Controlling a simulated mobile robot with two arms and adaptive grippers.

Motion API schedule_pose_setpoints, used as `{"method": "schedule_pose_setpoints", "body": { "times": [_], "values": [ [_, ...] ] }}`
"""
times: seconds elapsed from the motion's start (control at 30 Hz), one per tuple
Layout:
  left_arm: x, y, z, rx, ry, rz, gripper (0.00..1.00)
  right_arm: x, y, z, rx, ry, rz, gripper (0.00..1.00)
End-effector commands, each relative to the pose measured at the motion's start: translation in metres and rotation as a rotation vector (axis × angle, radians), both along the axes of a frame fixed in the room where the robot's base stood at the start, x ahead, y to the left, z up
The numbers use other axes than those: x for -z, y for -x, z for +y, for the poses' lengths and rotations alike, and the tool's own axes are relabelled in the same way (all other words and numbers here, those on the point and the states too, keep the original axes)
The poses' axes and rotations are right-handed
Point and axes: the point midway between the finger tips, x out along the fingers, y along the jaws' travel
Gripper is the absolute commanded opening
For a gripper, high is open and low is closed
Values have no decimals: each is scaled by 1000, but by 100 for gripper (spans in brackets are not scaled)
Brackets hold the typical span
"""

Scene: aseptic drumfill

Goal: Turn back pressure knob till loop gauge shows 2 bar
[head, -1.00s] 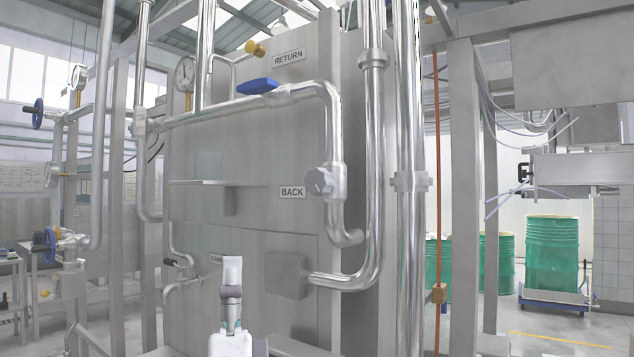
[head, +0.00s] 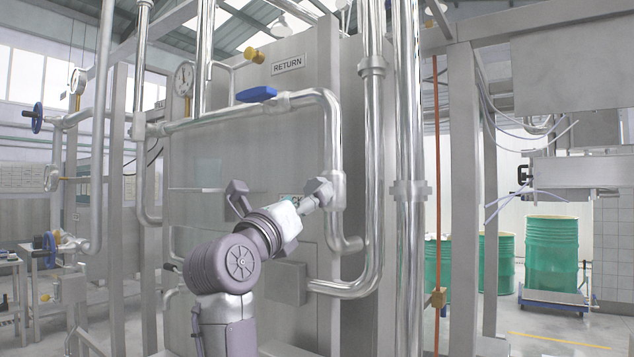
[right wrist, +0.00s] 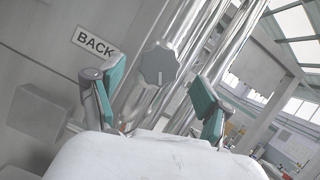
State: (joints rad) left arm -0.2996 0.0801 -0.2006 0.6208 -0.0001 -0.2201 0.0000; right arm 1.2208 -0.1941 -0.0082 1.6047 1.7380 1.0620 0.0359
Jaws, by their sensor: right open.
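The grey lobed back pressure knob (head: 325,190) is on the vertical pipe at the panel's right, partly covered by my right gripper (head: 309,202). In the right wrist view the knob (right wrist: 159,63) shows face-on beside the BACK label (right wrist: 95,41). My right gripper (right wrist: 156,88) is open there, its two green-padded fingers on either side of the knob in the picture; I cannot tell whether they touch it. A round dial gauge (head: 184,78) is at the panel's upper left, its reading too small to make out. My left gripper is out of view.
A pipe with a blue handle (head: 257,94) runs above the knob, under the RETURN label (head: 288,64). Tall steel pipes (head: 408,130) stand close on the right. A grey box (head: 287,283) is on the panel below. Green drums (head: 551,255) stand far right.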

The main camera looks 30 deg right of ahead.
Motion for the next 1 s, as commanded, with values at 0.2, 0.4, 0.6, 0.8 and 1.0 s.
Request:
{"method": "schedule_pose_setpoints", "body": {
  "times": [0.2, 0.4, 0.6, 0.8, 1.0],
  "values": [
    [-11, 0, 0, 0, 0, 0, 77, -16, -16, -31, 4, 2, 1, 77],
    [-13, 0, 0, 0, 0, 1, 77, -19, -23, -42, 1, 1, 0, 77],
    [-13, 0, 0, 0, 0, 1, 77, -19, -24, -43, 0, 0, 1, 77],
    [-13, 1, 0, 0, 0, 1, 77, -19, -23, -43, 0, 1, 0, 59],
    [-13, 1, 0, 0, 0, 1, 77, -19, -23, -43, 0, 1, 0, 26]
  ]
}}
